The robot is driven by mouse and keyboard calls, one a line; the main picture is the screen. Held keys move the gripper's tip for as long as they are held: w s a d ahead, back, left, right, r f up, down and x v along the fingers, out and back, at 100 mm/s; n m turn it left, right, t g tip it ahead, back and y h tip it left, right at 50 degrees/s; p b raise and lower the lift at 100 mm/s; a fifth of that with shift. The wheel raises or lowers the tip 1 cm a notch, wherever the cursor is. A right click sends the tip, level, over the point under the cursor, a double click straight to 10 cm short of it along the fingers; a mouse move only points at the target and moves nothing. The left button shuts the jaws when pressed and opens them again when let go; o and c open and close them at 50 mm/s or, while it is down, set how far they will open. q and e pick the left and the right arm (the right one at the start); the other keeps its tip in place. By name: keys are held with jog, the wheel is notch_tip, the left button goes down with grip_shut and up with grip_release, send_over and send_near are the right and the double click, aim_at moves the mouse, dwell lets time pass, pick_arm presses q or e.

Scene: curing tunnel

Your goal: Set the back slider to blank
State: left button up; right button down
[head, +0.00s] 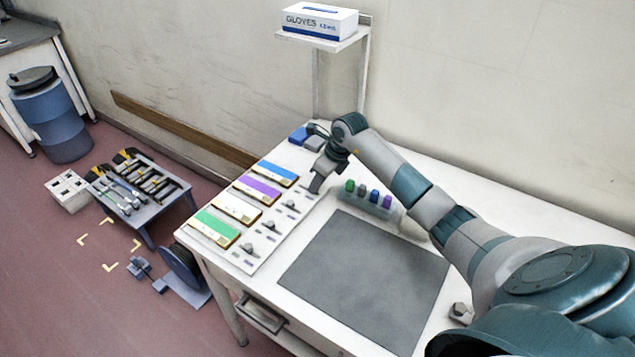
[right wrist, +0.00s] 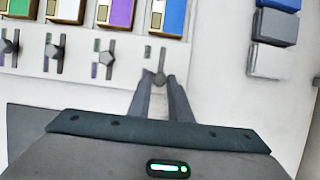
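A white panel holds a row of sliders beside colour cards: green (head: 214,229), white (head: 237,207), purple (head: 257,189) and blue (head: 275,173). The blue card (right wrist: 168,16) is the farthest back. The back slider's knob (right wrist: 160,78) sits at the end of its slot away from the blue card. My right gripper (right wrist: 160,80) has a finger on either side of this knob, with hardly any gap, and looks shut on it. In the head view my right gripper (head: 316,186) hides this slider. My left gripper is not in view.
Other slider knobs (right wrist: 107,58) stand close beside the right gripper. A tray of coloured pegs (head: 369,197) and a grey mat (head: 365,275) are on the table. Blue and grey blocks (head: 299,135) lie at the back. A glove box (head: 320,20) sits on a shelf above.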

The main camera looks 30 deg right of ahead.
jog(key=shift+w+a+f+b, duration=0.1)
jog(key=shift+w+a+b, duration=0.1)
jog(key=shift+w+b, duration=0.5)
jog(key=shift+w+a+b, duration=0.2)
jog(key=shift+w+b, duration=0.15)
jog(key=shift+b, duration=0.05)
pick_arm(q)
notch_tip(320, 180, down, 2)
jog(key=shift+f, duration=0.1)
pick_arm(e)
jog(key=c, duration=1.6)
grip_release()
jog(key=shift+s+r, duration=0.1)
jog(key=shift+r, duration=0.1)
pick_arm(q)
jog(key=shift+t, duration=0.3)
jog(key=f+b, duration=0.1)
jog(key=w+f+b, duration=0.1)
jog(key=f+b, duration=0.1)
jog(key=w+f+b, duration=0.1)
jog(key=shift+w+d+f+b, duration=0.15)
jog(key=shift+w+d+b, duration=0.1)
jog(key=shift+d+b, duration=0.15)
pick_arm(e)
jog(key=v, duration=1.7)
jog(key=shift+s, duration=0.1)
